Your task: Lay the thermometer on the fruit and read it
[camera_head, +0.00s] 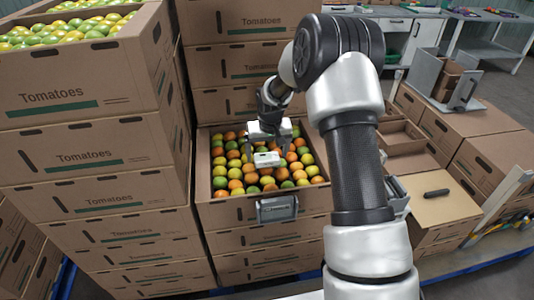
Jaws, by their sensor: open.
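An open cardboard box (206,205) holds mixed green, yellow, orange and red tomatoes (236,172). A small white device with a greenish face, which looks like the thermometer (266,159), is at the tomatoes near the middle of the box. My gripper (265,152) is directly over it, pointing down, with its jaws open. I cannot tell whether the fingers touch the device or whether it rests fully on the fruit. Its reading is too small to make out. A grey holder (277,208) is on the box's front wall.
Tall stacks of tomato boxes stand at the left (75,145) and behind (235,70). Open cartons (405,137) and a closed carton (437,205) stand at the right. A bench (490,45) is at the back right. My arm hides part of the right side.

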